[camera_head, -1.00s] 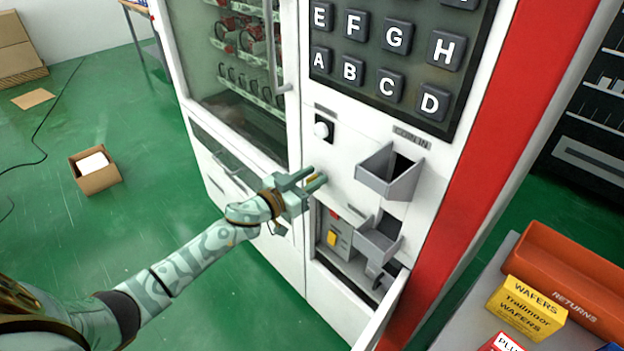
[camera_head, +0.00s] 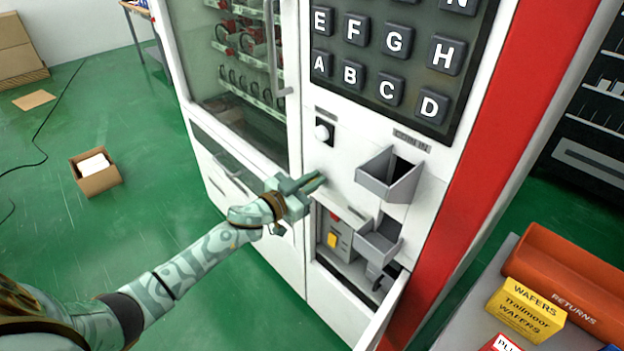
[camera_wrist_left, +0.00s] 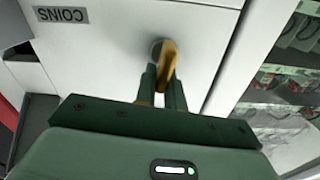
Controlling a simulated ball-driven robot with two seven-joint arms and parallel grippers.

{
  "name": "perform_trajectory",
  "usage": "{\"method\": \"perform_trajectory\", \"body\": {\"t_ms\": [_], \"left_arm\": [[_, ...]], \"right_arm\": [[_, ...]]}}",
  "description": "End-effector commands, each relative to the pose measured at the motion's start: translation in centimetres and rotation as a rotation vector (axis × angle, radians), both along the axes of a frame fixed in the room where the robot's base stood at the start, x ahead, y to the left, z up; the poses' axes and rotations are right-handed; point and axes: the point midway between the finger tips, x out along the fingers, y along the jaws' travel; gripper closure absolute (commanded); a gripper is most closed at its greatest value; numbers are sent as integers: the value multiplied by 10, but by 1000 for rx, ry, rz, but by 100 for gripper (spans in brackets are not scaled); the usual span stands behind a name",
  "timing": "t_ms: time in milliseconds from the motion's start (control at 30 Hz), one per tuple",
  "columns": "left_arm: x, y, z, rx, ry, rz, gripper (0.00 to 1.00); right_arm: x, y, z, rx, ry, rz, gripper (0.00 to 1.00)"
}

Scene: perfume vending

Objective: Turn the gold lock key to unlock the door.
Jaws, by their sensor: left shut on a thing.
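The gold lock key (camera_wrist_left: 168,58) sits in a round lock on the white front of the vending machine, in the left wrist view. My left gripper (camera_wrist_left: 161,90) is shut on the key's near end. In the head view my left gripper (camera_head: 314,182) is at the machine front (camera_head: 337,160), below the round white knob and left of the coin tray. The key is hidden by the fingers there. The glass door (camera_head: 235,70) of the machine is closed. My right gripper is not in view.
A grey coin tray (camera_head: 372,180) juts out right of my left gripper. A table with an orange returns bin (camera_head: 565,285) and wafer box (camera_head: 526,309) stands at right.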

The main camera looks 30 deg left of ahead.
Motion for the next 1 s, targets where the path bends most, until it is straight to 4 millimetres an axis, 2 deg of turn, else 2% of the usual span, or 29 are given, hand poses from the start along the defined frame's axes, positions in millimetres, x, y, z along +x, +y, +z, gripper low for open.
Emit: {"method": "perform_trajectory", "body": {"t_ms": [433, 1000], "left_arm": [[-3, -7, -3, 378, -131, 0, 100], [-5, -14, -13, 889, -308, -1, 100]], "right_arm": [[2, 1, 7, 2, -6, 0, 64], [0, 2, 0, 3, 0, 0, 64]]}}
